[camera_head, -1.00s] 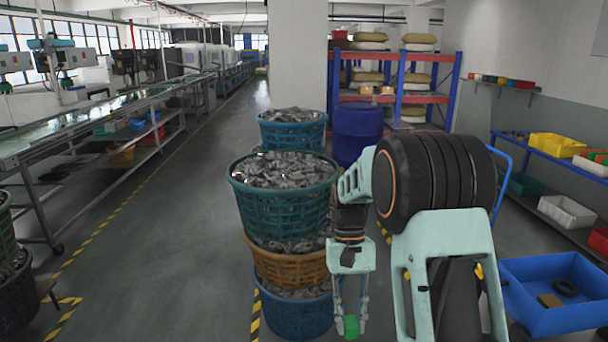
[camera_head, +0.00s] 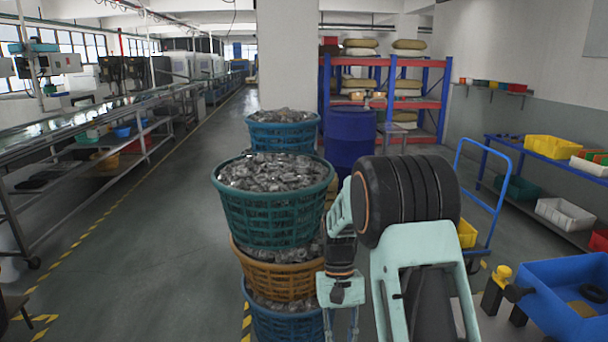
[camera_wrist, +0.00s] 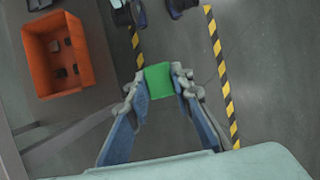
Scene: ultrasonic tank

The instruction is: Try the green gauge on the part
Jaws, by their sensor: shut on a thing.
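The green gauge (camera_wrist: 159,80) is a small green block between the two fingertips of my gripper (camera_wrist: 160,84) in the wrist view. My gripper is shut on it, and it is held in the air above the grey floor. In the head view only the upper part of my gripper (camera_head: 341,318) shows at the bottom edge, and the gauge is out of the picture. I cannot make out which thing is the part.
An orange bin (camera_wrist: 83,73) with small dark pieces lies at upper left in the wrist view. Stacked baskets of metal pieces (camera_head: 272,217) stand left of my arm. A blue tray (camera_head: 560,300) is at lower right. The aisle at left is clear.

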